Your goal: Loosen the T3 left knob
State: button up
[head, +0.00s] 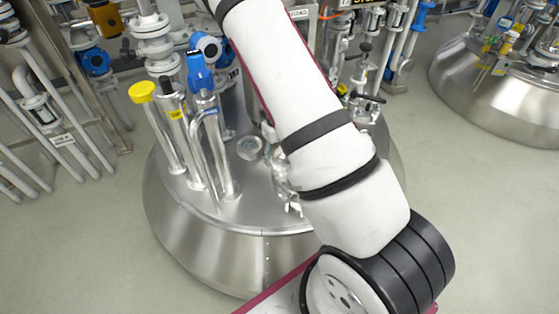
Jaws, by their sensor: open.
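A steel reactor vessel (225,245) with a domed lid stands in front of me. Its lid carries several pipes, valves and fittings. I cannot tell which fitting is the T3 left knob, as no T3 label is readable. A dark handle (367,97) shows on the lid right of my arm. A small round clear fitting (250,148) sits on the lid just left of my arm. My white arm crosses the picture from the bottom right to the top and hides the middle of the lid. My gripper is not in view.
A yellow-capped pipe (143,92) and blue-topped fittings (200,72) rise on the lid's left side. Pipe racks (50,120) stand at the far left. Another steel vessel (490,90) stands at the upper right. The grey floor (480,220) at right is clear.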

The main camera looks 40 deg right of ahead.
aim_at(278, 164)
jog(key=shift+r+m+p, duration=0.1)
jog(key=shift+m+p, duration=0.4)
jog(key=shift+m, duration=0.7)
notch_tip(278, 164, down, 6)
jog(key=b, duration=0.4)
jog(key=shift+b, duration=0.3)
jog(key=shift+c, duration=0.5)
